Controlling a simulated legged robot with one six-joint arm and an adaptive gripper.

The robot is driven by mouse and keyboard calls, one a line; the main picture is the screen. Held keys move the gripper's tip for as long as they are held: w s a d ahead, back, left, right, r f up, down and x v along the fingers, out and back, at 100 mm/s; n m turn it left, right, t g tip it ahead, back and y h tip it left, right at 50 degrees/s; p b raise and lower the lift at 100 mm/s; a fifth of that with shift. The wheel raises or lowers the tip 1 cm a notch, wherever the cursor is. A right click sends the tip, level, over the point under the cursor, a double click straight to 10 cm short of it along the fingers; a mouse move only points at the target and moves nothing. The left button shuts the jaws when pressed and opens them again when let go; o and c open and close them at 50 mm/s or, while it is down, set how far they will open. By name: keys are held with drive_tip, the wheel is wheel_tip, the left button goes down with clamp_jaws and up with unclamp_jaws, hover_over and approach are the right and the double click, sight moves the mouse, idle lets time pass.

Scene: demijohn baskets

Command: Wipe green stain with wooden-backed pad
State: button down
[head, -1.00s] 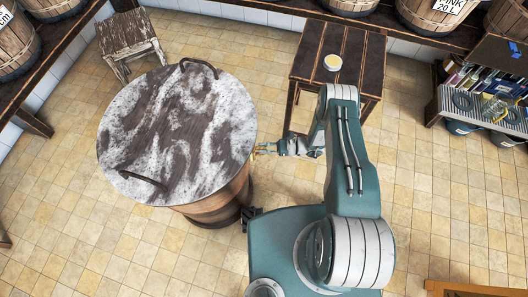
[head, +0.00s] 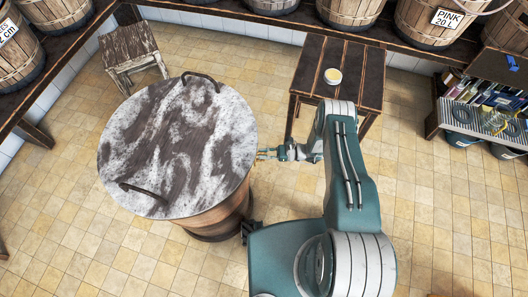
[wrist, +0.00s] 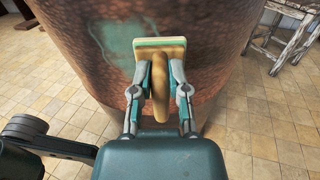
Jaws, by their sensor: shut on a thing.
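In the wrist view, my gripper (wrist: 160,90) is shut on the tan handle of the wooden-backed pad (wrist: 160,47). The pad has a pale green layer on its far face and is held up close to the side of a brown, mottled round vessel (wrist: 80,62). I cannot tell whether it touches the wall. The green stain (wrist: 118,36) is a pale teal patch on the vessel wall, left of and partly behind the pad. In the head view, my gripper (head: 268,154) is at the right side of the vessel (head: 222,208), below its lid. The stain is hidden there.
A marbled round lid (head: 178,145) with two dark handles covers the vessel. A dark slatted table (head: 348,70) with a small white-rimmed, yellow-filled dish (head: 333,76) stands behind my arm. A worn stool (head: 131,52) is at the back left.

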drive_tip(key=shift+s+r, duration=1.1)
drive_tip(key=shift+s, duration=3.15)
drive_tip(key=shift+w, duration=4.65)
drive_tip(key=s, duration=0.9)
drive_tip(key=shift+s+a, duration=0.2)
drive_tip(key=shift+a, duration=0.2)
drive_tip(key=d, duration=0.6)
drive_tip(key=shift+s, duration=0.25)
drive_tip(key=shift+d, duration=0.15)
